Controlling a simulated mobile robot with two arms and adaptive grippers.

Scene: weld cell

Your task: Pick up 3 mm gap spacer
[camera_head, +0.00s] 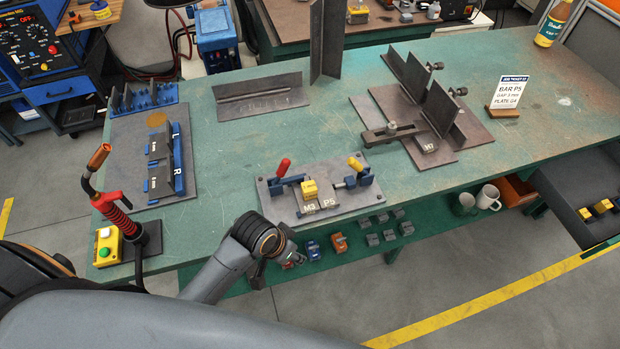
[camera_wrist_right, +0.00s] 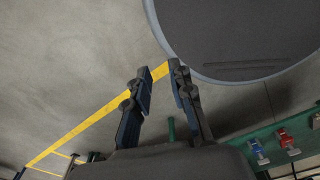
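Two dark flat pieces, an upper one (camera_head: 158,148) and a lower one (camera_head: 160,186), lie beside a blue strip marked L and R on a grey plate (camera_head: 124,150) at the table's left. Their small white labels seem to end in "mm", but I cannot read the numbers, so I cannot tell which is the 3 mm gap spacer. My right gripper (camera_wrist_right: 160,70) is open and empty in the right wrist view, with bare floor beyond its fingers. One of my arms reaches over the table's front edge in the head view; its gripper cannot be made out there.
A clamp fixture (camera_head: 286,206) with red and yellow handles stands at the front middle of the green table (camera_head: 225,150). A torch on a stand (camera_head: 116,207) is at the front left corner. A job ticket (camera_head: 508,93) reads gap 3 mm. Small blocks lie on the lower shelf.

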